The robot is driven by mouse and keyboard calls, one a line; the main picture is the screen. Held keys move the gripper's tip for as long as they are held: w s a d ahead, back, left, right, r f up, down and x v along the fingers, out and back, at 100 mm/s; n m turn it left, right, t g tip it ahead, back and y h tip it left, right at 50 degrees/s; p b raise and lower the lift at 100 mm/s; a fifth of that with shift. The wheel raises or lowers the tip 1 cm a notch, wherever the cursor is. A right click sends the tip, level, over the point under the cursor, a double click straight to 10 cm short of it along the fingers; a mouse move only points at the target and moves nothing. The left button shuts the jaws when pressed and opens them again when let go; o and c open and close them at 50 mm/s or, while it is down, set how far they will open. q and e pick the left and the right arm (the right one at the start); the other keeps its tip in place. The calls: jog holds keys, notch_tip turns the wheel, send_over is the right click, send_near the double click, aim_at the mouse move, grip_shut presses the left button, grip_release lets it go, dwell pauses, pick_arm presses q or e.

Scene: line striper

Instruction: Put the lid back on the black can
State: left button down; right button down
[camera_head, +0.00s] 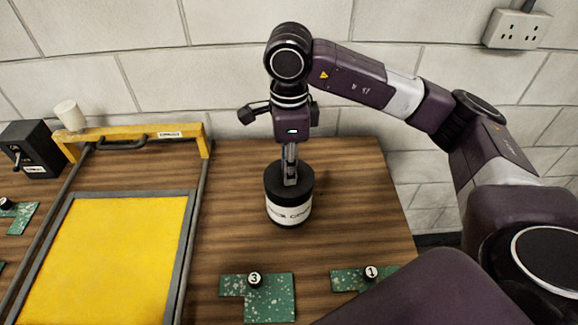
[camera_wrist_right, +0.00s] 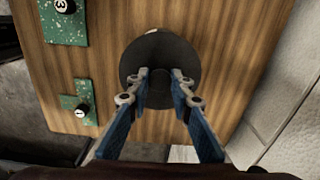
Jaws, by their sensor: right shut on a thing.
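The black can (camera_head: 289,212) with a white lettered label stands upright on the wooden table. Its round black lid (camera_head: 273,176) is on top, lined up with the can; I cannot tell whether it is fully seated. My right gripper (camera_head: 291,182) points straight down and is shut on the middle of the lid. In the right wrist view the lid (camera_wrist_right: 160,53) is a dark disc between and beyond the fingertips (camera_wrist_right: 158,78), and it hides nearly all of the can. What the fingers pinch is hard to make out. My left gripper is out of view.
A yellow screen in a grey frame (camera_head: 187,225) with a yellow bar (camera_head: 135,132) lies at left. A black box (camera_head: 32,147) and white cup (camera_head: 69,115) are behind it. Green speckled pieces with numbered balls (camera_head: 270,300) (camera_head: 350,281) lie in front. The table right of the can is clear.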

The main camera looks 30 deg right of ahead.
jog(key=shift+f+b, duration=0.2)
jog(key=shift+b, duration=0.5)
dwell(0.8)
dwell(0.3)
jog(key=c, duration=1.6)
grip_release()
jog(key=o, duration=0.4)
jog(key=shift+o, duration=0.2)
jog(key=shift+r, duration=0.1)
jog(key=shift+r+p, duration=1.9)
jog(key=shift+r, duration=1.55)
